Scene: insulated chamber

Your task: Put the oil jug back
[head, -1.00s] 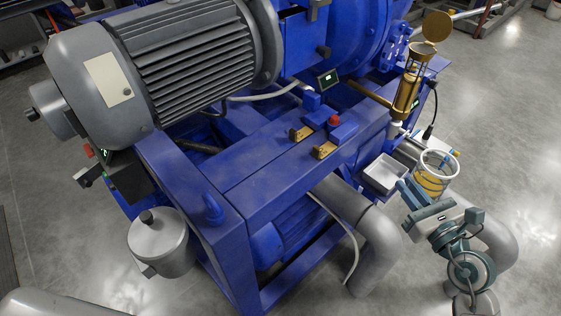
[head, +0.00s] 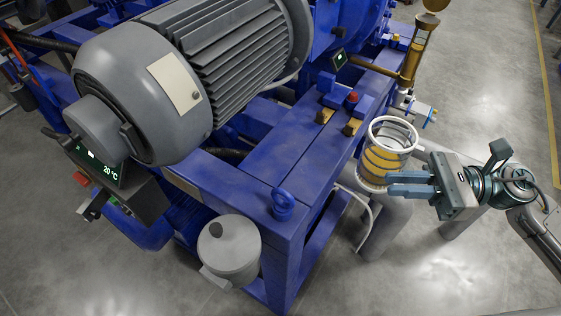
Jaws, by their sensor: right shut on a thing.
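The oil jug (head: 386,160) is a clear container with a pale rim and amber oil inside, right of centre in the head view. It looks roughly upright and sits in front of the machine's right side. My right gripper (head: 392,183) comes in from the right, its blue-grey fingers pointing left at the jug's lower right side. It is shut on the jug; the exact grip point is hard to see. My left gripper is out of view.
The blue machine frame (head: 262,165) carries a large grey motor (head: 150,85). A lidded grey pot (head: 232,258) stands at its front corner. A brass cylinder (head: 412,62) and a small valve (head: 421,111) are behind the jug. Grey pipes run below the jug. The floor (head: 480,80) at right is open.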

